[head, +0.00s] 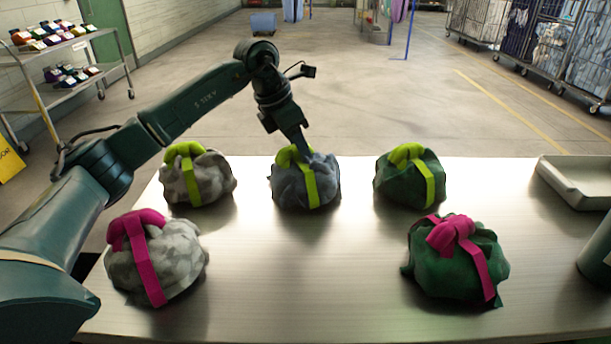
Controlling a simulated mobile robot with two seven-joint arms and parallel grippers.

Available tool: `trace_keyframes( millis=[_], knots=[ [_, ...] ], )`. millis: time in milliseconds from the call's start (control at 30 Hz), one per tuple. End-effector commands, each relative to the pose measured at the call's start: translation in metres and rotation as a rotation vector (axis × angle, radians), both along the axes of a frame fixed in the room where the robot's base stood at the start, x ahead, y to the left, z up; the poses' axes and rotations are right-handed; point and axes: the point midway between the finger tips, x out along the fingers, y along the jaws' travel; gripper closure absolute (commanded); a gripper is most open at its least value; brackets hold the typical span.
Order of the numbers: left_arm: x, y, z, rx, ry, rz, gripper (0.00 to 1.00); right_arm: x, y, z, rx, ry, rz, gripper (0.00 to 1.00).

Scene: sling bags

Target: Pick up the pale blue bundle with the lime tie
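The pale blue bundle (290,187) sits at the back middle of the metal table and looks grey-blue here. Its lime tie (311,188) runs down the front, with a lime knot on top. My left gripper (303,150) comes down from above and its tip is at the top of this bundle, beside the knot. The fingers are partly hidden against the knot and cloth, so I cannot tell whether they are open or shut. My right gripper is not in view; only a dark green part of mine shows at the right edge.
A grey bundle with lime tie (212,178) stands left, a green bundle with lime tie (396,183) right. In front are a grey bundle (183,258) and a green bundle (437,271) with magenta ties. A pale tray (572,190) is at the right. The table's front middle is clear.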

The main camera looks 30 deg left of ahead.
Motion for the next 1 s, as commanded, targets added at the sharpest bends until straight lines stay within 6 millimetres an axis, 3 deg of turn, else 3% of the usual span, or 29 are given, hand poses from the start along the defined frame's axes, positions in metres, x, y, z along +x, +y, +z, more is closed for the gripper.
trace_keyframes(
  millis=[433,1000],
  knots=[
    [-0.0001,0.0002,0.0004,0.000,0.000,0.000,1.00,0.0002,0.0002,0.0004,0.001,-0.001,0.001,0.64],
    [0.0006,-0.0001,0.0058,-0.002,-0.005,0.001,1.00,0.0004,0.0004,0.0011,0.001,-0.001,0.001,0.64]
  ],
)
